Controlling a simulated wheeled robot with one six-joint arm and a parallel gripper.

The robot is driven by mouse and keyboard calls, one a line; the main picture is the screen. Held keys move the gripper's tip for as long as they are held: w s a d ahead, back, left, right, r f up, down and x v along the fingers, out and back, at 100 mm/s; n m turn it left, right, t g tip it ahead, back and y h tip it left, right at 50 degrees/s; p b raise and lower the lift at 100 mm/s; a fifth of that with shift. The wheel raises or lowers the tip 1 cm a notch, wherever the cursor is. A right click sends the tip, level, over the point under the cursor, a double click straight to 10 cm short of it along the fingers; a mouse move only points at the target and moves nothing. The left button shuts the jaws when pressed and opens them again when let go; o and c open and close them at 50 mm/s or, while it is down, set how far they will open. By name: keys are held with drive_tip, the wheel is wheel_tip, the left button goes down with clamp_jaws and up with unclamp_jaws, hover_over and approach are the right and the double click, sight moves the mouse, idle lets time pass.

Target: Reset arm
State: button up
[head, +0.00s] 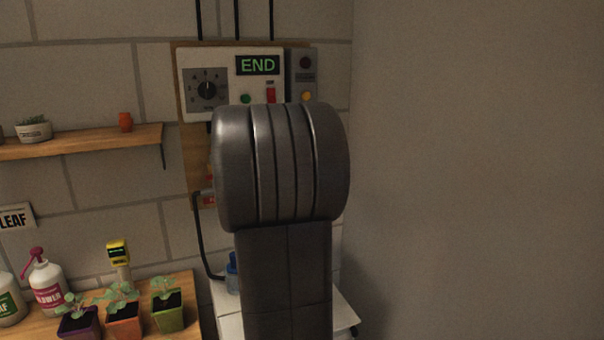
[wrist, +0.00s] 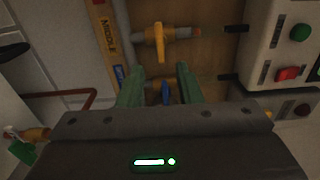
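My gripper (wrist: 160,76) shows in the wrist view as two green fingers set apart, with a clear gap between them. A blue valve handle (wrist: 165,92) shows in that gap, and neither finger visibly touches it. How far it lies beyond the fingertips I cannot tell. In the head view my dark arm stands bent in the middle and hides my gripper and the lower part of the wooden wall board (head: 188,150).
A yellow valve handle (wrist: 160,42) sits above the blue one. A control box (head: 215,77) with a lit END display hangs on the wall; its buttons show at right in the wrist view. Potted seedlings (head: 124,318) and bottles stand at lower left, below a shelf (head: 90,141). A bare wall fills the right.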

drive_tip(key=w+a+n, duration=0.3)
drive_tip(key=w+n, duration=0.4)
drive_tip(key=shift+w+a+r+n+p, duration=0.2)
drive_tip(key=shift+w+r+n+p, duration=0.1)
drive_tip(key=shift+p, duration=0.15)
drive_tip(key=shift+f, duration=0.1)
idle(0.7)
